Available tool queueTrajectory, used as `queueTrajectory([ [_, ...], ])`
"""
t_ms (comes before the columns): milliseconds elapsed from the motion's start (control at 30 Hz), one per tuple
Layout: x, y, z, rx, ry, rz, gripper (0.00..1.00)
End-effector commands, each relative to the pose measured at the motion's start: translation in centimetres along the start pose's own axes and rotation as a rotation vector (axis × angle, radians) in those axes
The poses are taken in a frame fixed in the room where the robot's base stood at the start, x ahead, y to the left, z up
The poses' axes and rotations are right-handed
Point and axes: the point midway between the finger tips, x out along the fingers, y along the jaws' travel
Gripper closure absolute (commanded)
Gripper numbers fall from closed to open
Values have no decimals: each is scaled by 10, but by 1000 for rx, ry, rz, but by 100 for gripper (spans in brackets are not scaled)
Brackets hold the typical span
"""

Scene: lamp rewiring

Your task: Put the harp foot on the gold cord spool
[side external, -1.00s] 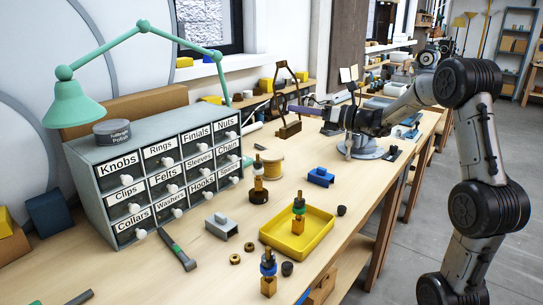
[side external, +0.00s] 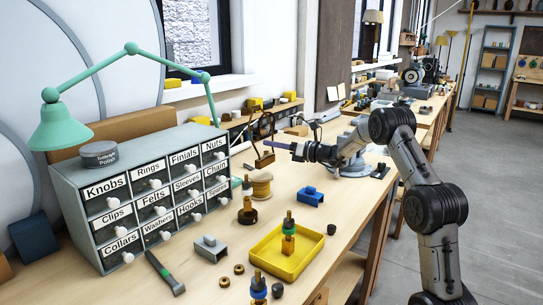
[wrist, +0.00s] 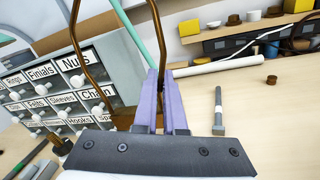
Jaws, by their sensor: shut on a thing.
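The harp (side external: 253,131), a thin brown wire loop with a dark foot (side external: 265,160) at its lower end, hangs roughly upright from my gripper (side external: 268,145). My gripper's purple fingers are shut on the harp's wire. The gold cord spool (side external: 261,188) stands on the bench just below the foot, and a small gap seems to show between them. I cannot tell how well they line up in depth. The spool is not visible there.
The labelled drawer cabinet (side external: 140,195) stands left of the spool, with the green lamp (side external: 62,125) behind it. A blue block (side external: 310,197), a yellow tray (side external: 262,268) and a stacked post (side external: 247,208) stand nearer. A white tube (wrist: 225,64) lies behind.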

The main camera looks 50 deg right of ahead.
Motion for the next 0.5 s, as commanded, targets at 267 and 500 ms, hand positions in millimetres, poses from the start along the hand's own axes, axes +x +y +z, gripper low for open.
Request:
queueTrajectory([
  [267, 8, -10, -12, 0, -3, 3, 100],
  [500, 7, -18, -34, -3, -5, 3, 100],
])
